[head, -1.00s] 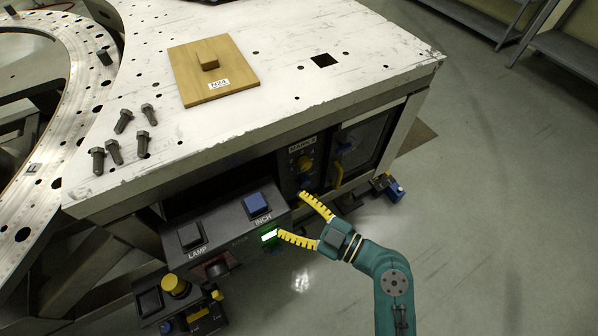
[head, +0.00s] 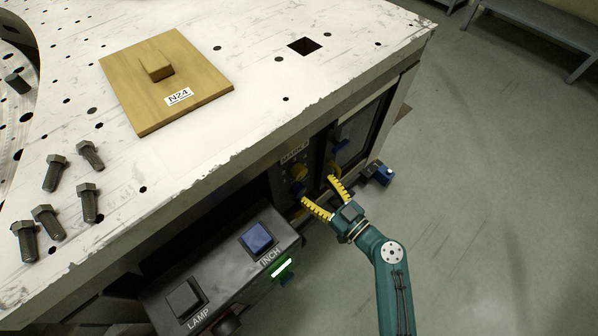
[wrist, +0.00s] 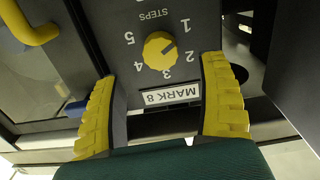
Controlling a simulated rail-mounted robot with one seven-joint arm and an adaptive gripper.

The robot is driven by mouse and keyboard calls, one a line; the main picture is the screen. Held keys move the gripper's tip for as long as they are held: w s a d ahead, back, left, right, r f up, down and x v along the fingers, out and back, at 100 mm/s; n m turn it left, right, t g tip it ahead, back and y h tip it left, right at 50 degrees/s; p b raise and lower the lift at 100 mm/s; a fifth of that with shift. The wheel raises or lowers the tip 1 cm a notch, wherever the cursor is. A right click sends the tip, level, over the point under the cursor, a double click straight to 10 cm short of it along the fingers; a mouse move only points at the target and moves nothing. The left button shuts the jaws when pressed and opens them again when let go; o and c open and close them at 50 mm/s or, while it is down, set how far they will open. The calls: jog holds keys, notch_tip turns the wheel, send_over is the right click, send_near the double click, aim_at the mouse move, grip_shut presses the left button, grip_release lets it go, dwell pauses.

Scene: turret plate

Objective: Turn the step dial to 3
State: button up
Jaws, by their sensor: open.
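The step dial is a round yellow knob (wrist: 160,50) on a dark panel. In the wrist view it appears upside down, ringed by the numbers 1 to 5, with STEPS above and a MARK 8 label (wrist: 170,95) below. A dark mark on the knob seems to face the 1 and 2 side, but I cannot tell its exact setting. The dial also shows small in the head view (head: 299,172). My gripper (head: 318,188) is open and empty, its yellow fingers facing the panel. In the wrist view the dial lies beyond and between the fingertips, apparently untouched.
A control box with a blue INCH button (head: 257,238) and a black LAMP button (head: 185,299) stands left of my gripper. A yellow handle (wrist: 32,28) is beside the panel. The tabletop above holds a wooden plate (head: 205,75) and several bolts.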

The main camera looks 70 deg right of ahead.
aim_at(302, 176)
jog(key=x, duration=0.7)
jog(key=shift+w, duration=0.1)
jog(key=c, duration=1.2)
